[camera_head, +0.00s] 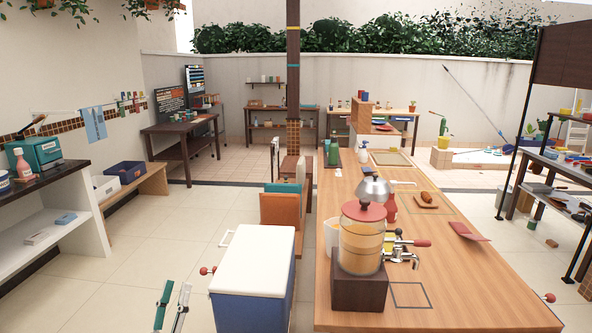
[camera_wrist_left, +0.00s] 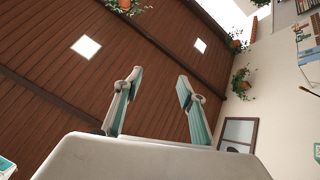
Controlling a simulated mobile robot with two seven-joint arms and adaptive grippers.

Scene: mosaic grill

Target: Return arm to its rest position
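My left gripper (camera_head: 173,307) shows at the bottom left of the head view, left of the blue cooler with the white lid. Its two teal and grey fingers stand up and apart, with nothing between them. In the left wrist view the same gripper (camera_wrist_left: 157,84) is open and empty, pointing up toward the brown plank ceiling. It touches nothing in either view. My right gripper is not in view.
The blue cooler (camera_head: 253,308) stands on the tiled floor. Right of it, a wooden counter (camera_head: 470,290) holds a drink dispenser (camera_head: 361,245) and a kettle (camera_head: 373,187). A shelf unit (camera_head: 60,230) stands at the left. Open floor (camera_head: 150,250) lies between the shelf and cooler.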

